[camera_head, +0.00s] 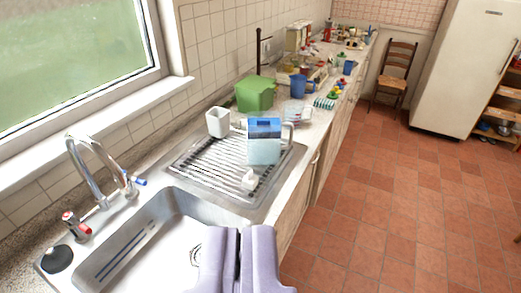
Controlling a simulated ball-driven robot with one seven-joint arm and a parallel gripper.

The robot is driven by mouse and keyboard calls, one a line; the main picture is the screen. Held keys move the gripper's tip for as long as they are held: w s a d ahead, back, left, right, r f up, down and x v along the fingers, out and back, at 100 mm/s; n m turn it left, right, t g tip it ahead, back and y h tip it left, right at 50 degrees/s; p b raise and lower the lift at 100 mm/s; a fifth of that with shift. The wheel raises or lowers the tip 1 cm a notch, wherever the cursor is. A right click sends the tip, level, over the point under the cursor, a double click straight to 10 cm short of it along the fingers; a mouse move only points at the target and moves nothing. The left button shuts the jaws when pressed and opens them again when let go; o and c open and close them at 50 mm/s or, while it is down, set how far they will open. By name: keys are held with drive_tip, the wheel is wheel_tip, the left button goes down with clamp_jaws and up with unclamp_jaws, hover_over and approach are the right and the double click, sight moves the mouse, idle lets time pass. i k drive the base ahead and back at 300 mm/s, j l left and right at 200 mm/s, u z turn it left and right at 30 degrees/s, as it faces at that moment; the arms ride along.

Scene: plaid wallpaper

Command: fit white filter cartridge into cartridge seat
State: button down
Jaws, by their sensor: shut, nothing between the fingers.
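My gripper (240,232) shows at the bottom middle as two pale purple fingers pressed together, with nothing between them. It is over the right edge of the sink, nearer than the drainer. A small white piece (248,180), which looks like the filter cartridge, is on the drainer's front part, beyond my fingertips. Just behind it stands a pale blue jug (263,150) with a darker blue top and a handle on its right. I cannot make out a cartridge seat; it may be in or on this jug.
The drainer (190,165) also bears a white square cup (218,121). A green box (255,93) and a blue cup (298,85) stand behind. The tap (100,170) rises at left beside the sink (130,245). The red tiled floor (400,200) at right is clear.

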sight(264, 129)
drive_tip(key=i+l+u, duration=0.25)
drive_tip(key=i+l, duration=1.2)
drive_tip(key=i, duration=0.25)
drive_tip(key=i+l+u, duration=0.1)
drive_tip(key=i+l, duration=0.2)
drive_tip(key=i, duration=0.2)
